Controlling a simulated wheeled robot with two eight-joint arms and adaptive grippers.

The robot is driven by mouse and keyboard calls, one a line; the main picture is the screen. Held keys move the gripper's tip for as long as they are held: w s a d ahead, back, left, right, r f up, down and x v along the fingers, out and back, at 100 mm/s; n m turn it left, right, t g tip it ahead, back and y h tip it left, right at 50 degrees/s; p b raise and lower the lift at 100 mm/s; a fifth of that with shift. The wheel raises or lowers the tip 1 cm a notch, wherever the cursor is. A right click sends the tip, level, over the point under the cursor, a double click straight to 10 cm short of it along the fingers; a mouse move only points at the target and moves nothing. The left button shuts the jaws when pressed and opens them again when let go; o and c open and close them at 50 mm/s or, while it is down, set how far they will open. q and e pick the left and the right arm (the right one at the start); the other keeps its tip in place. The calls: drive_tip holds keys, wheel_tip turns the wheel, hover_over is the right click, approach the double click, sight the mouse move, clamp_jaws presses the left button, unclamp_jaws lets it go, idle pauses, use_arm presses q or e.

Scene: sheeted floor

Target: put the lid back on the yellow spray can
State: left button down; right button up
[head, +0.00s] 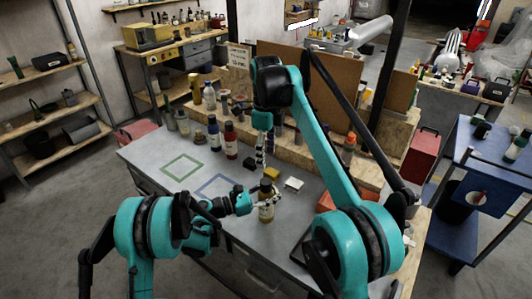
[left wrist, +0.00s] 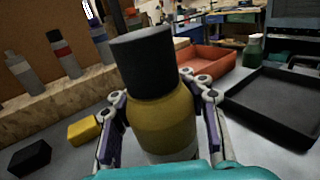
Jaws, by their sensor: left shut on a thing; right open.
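A dark yellow can (head: 266,213) stands near the front of the grey workbench, with a black lid (head: 266,187) on its top. In the left wrist view the can (left wrist: 163,125) fills the middle and the black lid (left wrist: 143,60) sits over its shoulder; I cannot tell if it is fully seated. My left gripper (left wrist: 160,112) is shut around the can's body, one finger on each side; it also shows in the head view (head: 262,203).
A black block (head: 249,164), a yellow block (head: 272,173) and a white piece (head: 293,184) lie behind the can. Bottles, including a red one (head: 231,140), stand at the back. A black tray (left wrist: 275,105) and an orange tray (left wrist: 207,65) lie right. The bench's left is clear.

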use_arm(q)
drive_tip(key=c, duration=0.7)
unclamp_jaws()
drive_tip(key=shift+c, duration=0.2)
drive_tip(key=v, duration=1.2)
